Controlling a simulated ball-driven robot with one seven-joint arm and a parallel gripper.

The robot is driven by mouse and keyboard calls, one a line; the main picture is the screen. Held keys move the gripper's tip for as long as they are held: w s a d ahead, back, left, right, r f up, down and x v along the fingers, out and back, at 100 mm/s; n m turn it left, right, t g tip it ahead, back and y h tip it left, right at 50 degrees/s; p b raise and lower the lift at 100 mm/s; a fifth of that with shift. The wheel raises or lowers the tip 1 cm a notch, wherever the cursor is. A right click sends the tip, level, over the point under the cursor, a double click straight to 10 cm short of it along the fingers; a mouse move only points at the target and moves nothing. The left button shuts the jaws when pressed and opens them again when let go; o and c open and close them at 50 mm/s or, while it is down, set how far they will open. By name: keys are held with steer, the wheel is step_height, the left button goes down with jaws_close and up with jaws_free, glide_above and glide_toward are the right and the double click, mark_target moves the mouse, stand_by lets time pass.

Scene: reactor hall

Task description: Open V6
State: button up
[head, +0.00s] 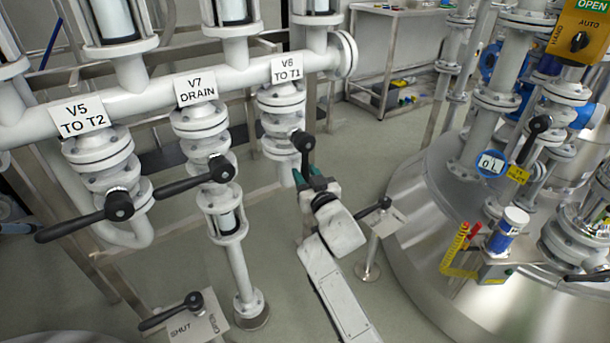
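The V6 valve sits on the white pipe under the "V6 TO T1" label (287,69). Its black lever (304,143) runs from the hub downward in the picture, roughly along the pipe. My gripper (314,182), with dark green fingers, is at the lower end of this lever. The fingers and the lever's tip overlap there, and I cannot tell whether they grip it, touch it or stand apart.
Left of V6, the V7 drain lever (195,182) and V5 lever (85,217) stick out leftward across their pipes. A post with a black lever (376,207) stands right of my arm. A "SHUT" plate with a lever (190,320) is at lower left. A steel vessel (420,240) fills the right.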

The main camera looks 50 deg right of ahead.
steer(key=shift+o, duration=0.9)
steer(key=shift+a, duration=0.15)
steer(key=b+v, duration=0.2)
steer(key=v, duration=0.8)
steer(key=shift+s, duration=0.4)
steer(key=shift+f, duration=0.15)
